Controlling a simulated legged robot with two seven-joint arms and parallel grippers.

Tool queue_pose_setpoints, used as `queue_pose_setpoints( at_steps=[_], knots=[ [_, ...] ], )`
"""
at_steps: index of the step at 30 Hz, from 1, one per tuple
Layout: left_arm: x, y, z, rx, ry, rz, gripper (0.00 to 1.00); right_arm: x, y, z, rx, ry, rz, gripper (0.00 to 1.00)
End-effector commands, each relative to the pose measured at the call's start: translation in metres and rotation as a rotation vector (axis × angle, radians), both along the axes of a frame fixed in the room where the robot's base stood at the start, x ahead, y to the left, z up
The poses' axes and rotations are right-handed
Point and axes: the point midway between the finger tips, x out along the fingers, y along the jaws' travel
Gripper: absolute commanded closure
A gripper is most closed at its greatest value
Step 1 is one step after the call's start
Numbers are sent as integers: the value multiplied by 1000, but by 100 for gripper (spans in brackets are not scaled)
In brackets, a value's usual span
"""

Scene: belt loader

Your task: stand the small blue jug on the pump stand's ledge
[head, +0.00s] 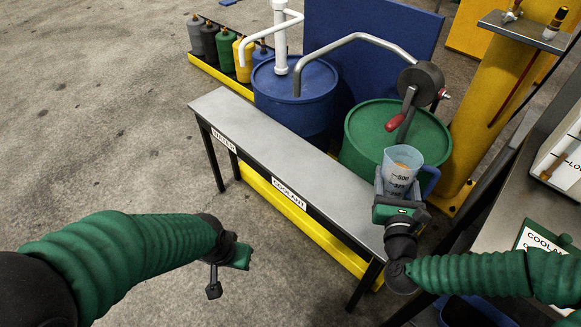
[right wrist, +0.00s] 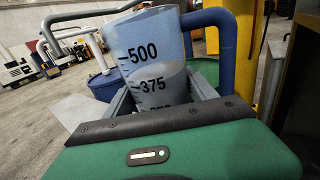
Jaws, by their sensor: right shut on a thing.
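The small blue jug (head: 404,158) is translucent, with black measuring marks and a darker blue handle on its right. In the right wrist view the jug (right wrist: 150,52) stands between the grey fingers, showing 500 and 375, with a greyer zone low inside. My right gripper (head: 400,188) is shut on it. The jug looks about upright near the right end of the pump stand's grey ledge (head: 275,145); I cannot tell whether it touches the ledge. My left gripper (head: 225,272) hangs over the floor, left of the ledge; its jaw opening is unclear.
A blue drum (head: 290,98) and a green drum (head: 375,130) with a crank pump (head: 421,80) stand behind the ledge. A yellow post (head: 500,100) rises at right. Several small bottles stand in a yellow tray (head: 215,72). The ledge's left and middle are clear.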

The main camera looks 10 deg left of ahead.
Motion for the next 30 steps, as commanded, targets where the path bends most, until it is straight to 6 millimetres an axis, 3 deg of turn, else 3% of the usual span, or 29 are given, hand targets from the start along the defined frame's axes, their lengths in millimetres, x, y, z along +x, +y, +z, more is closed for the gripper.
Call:
queue_pose_setpoints(
  at_steps=[5, 12, 17, 21, 30],
  knots=[
    [1, 0, -3, 0, -2, 1, 72, 1, 1, -1, 1, -2, -1, 97],
    [0, 0, -33, 0, -1, 0, 72, 2, 2, -54, 2, -1, 1, 97],
    [0, 0, -41, 0, -1, 0, 72, 1, 1, -73, 0, -2, 0, 97],
    [0, 0, -55, 0, -1, 0, 72, 1, 2, -99, 1, 0, 0, 97],
    [0, 0, -55, 0, -1, 1, 72, 1, 1, -101, 1, -1, -1, 97]
  ],
)
